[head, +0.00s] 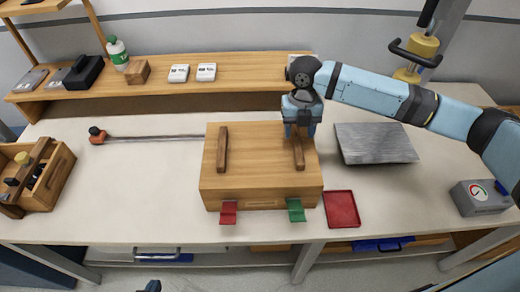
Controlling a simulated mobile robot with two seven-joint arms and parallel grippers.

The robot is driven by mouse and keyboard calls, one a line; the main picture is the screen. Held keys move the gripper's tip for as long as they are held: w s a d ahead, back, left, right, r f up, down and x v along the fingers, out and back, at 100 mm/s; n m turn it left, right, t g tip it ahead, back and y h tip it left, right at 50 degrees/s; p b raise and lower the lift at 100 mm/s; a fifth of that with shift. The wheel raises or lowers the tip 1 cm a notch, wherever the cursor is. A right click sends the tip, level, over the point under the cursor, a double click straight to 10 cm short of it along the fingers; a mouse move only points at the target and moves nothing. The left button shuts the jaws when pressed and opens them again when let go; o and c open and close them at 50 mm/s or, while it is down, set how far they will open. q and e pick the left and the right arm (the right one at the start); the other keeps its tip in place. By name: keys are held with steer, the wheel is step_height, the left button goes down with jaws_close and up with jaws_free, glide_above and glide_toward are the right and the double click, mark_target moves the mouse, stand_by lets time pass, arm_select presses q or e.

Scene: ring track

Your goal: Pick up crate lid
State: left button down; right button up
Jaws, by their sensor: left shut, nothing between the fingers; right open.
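The wooden crate (262,191) stands on the table with its lid (255,150) on top. The lid has two dark wooden bar handles, a left one (222,150) and a right one (299,158). My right gripper (297,135) points down at the far end of the right handle. It is open, and its fingertips are partly hidden, so I cannot tell whether they touch the handle. A red latch (228,212) and a green latch (296,210) hang on the crate's front. My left gripper (151,286) barely shows at the bottom edge, shut and empty, away from the crate.
A red tray (341,209) lies right of the crate, and a grey metal plate (375,143) lies behind it. A long rod (160,138) lies to the left. A wooden toolbox (50,182) stands far left, a gauge box (481,197) far right. The front left tabletop is clear.

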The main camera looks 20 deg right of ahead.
mark_target(298, 143)
steer(key=shift+s+d+f+p, duration=0.1)
steer(key=shift+f+p, duration=0.1)
steer(key=shift+f, duration=1.2)
steer(key=shift+d+f+p, duration=0.1)
steer(key=shift+f+p, duration=0.1)
steer(key=shift+f, duration=1.15)
steer(key=shift+a, duration=0.1)
jaws_close()
